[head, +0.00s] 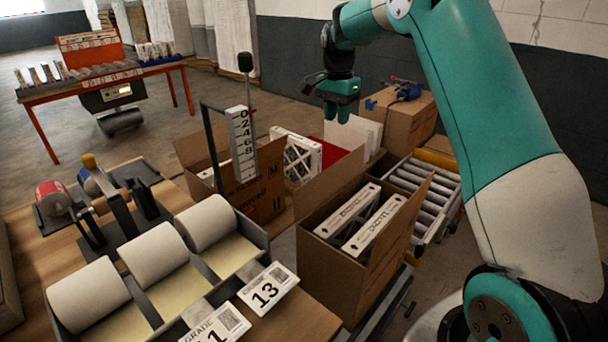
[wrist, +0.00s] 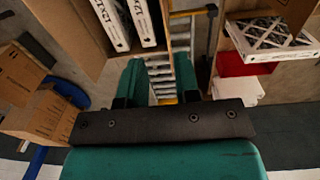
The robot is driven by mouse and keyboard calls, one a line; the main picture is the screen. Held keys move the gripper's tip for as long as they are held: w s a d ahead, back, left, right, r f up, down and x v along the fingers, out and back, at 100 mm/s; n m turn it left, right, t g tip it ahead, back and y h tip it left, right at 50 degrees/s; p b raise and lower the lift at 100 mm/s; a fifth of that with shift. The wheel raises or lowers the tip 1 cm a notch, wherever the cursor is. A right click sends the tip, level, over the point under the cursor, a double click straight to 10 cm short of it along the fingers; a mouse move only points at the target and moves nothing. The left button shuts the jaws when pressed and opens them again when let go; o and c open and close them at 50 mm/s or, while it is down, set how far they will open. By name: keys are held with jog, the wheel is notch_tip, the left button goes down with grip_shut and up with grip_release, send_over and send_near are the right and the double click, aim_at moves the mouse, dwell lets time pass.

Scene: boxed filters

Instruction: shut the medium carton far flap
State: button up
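A brown carton (head: 262,198) with an "M" on its side stands left of centre in the head view, next to a graduated post. It is open, with a raised flap (head: 190,152) at its left; I cannot tell which flap is the far one. A nearer open carton (head: 325,262) holds two upright white boxed filters, which also show at the top of the wrist view (wrist: 125,22). My gripper (head: 340,108) hangs in the air beyond and above the cartons. In the wrist view its two fingers (wrist: 160,75) are apart with nothing between them.
A white-framed pleated filter (head: 297,155), a red item (head: 335,158) and a white box (head: 358,132) lie behind the cartons. A roller conveyor (head: 422,190) and a closed carton (head: 402,115) stand at right. A bench with rolls (head: 155,255) fills the left front.

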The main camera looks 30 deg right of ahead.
aim_at(333, 180)
jog(key=f+p, duration=0.1)
jog(key=f, duration=0.4)
jog(key=f+p, duration=0.1)
jog(key=f, duration=0.5)
jog(key=f+p, duration=0.1)
jog(key=f, duration=0.5)
jog(key=shift+s+f, duration=0.2)
jog(key=shift+s, duration=0.05)
